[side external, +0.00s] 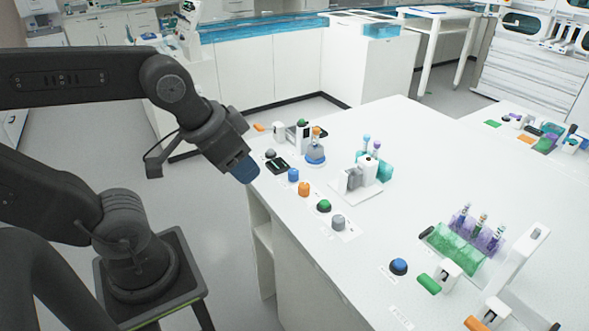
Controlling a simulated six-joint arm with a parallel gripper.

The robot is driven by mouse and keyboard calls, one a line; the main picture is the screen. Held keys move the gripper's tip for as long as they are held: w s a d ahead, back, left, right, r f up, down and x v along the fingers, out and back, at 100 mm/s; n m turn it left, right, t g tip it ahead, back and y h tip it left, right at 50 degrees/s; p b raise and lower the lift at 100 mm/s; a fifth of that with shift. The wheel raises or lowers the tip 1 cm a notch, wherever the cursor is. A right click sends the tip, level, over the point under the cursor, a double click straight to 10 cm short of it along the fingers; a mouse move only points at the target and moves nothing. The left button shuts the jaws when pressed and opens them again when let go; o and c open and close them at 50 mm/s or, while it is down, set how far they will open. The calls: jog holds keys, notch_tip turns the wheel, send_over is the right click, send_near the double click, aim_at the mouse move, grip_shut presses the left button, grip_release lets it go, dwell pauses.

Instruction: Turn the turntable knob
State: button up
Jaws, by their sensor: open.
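My gripper (245,170) hangs at the near left edge of the white table, pointing down, with a dark blue end. It is open, and nothing shows in it. A row of knobs runs along the table edge to its right: a blue knob (293,175), an orange knob (304,189), a green knob (323,206) and a grey knob (338,222). The gripper is apart from them, nearest the blue one. A round blue-grey stand (315,153) with tubes is behind the row. I cannot tell which knob is the turntable's.
A white device with a teal rack (374,167) stands at the middle of the table. A green rack (455,246) with purple tubes is at the right, with a blue knob (398,266) before it. The table centre between them is clear.

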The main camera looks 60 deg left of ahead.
jog(key=shift+o, duration=0.4)
jog(key=shift+o, duration=0.8)
jog(key=shift+w+a+r, duration=0.1)
jog(key=shift+w, duration=0.05)
jog(key=w+a+n+g, duration=0.1)
jog(key=w, duration=0.1)
jog(key=w+a+r+n+g, duration=0.1)
jog(key=w+n, duration=0.1)
jog(key=w, duration=0.1)
jog(key=w+a+n, duration=0.2)
jog(key=w, duration=0.1)
jog(key=shift+r+g, duration=0.3)
jog(key=shift+g, duration=0.1)
jog(key=n+g+h, duration=0.4)
jog(key=n, duration=0.6)
send_near(293, 171)
jog(key=x, duration=0.9)
jog(key=shift+f, duration=0.25)
jog(key=c, duration=0.9)
